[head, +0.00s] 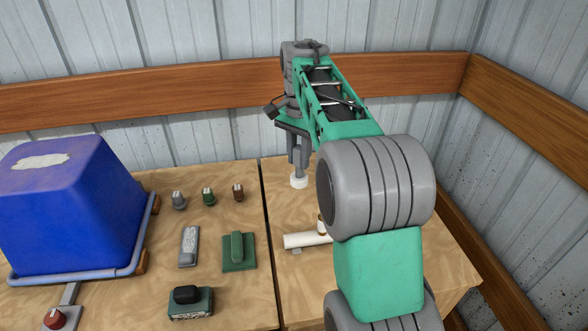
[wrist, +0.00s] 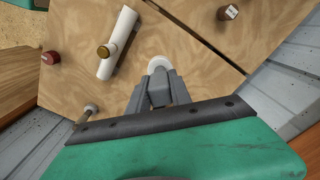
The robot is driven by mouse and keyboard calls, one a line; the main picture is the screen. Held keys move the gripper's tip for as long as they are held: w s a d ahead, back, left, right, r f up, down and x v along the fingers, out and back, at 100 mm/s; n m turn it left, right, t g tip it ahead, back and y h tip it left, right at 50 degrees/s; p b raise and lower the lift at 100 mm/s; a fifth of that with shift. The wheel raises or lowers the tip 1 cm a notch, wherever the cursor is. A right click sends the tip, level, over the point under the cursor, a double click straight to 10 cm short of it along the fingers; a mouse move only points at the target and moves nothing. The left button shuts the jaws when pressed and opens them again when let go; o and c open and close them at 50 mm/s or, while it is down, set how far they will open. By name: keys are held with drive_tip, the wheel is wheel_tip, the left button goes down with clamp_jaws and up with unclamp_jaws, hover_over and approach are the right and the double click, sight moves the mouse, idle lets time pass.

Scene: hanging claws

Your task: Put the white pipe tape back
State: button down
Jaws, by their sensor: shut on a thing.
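The white pipe tape (head: 299,182) is a small white roll at the far side of the right-hand table. It also shows in the wrist view (wrist: 159,63), at the tips of the fingers. My gripper (head: 299,172) points down and is shut on the tape; its fingers also show in the wrist view (wrist: 158,78). The fingers hide part of the tape. I cannot tell whether the tape touches the tabletop. A white pipe (head: 308,240) lies nearer on the same table, with a small brown-topped piece (wrist: 103,51) at its side.
A blue bin (head: 75,210) stands at left. Grey (head: 179,200), green (head: 208,196) and brown (head: 238,192) knobs and several blocks (head: 239,250) lie on the left table. A gap parts the tables. Walls close off the back and right.

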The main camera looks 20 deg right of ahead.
drive_tip(key=shift+w+d+f+p, duration=0.5)
drive_tip(key=shift+w+f+p, duration=0.15)
drive_tip(key=shift+w+f, duration=1.05)
drive_tip(key=shift+w+d+f+p, duration=0.55)
drive_tip(key=shift+w+f, duration=0.8)
drive_tip(key=shift+f, duration=0.75)
drive_tip(key=shift+w+d+f+p, duration=0.4)
drive_tip(key=shift+w+f+p, duration=0.35)
drive_tip(key=shift+w+f, duration=0.95)
drive_tip(key=c, duration=1.2)
unclamp_jaws()
drive_tip(key=shift+s+f, duration=0.15)
drive_tip(key=shift+s, duration=0.05)
drive_tip(key=shift+o, duration=0.2)
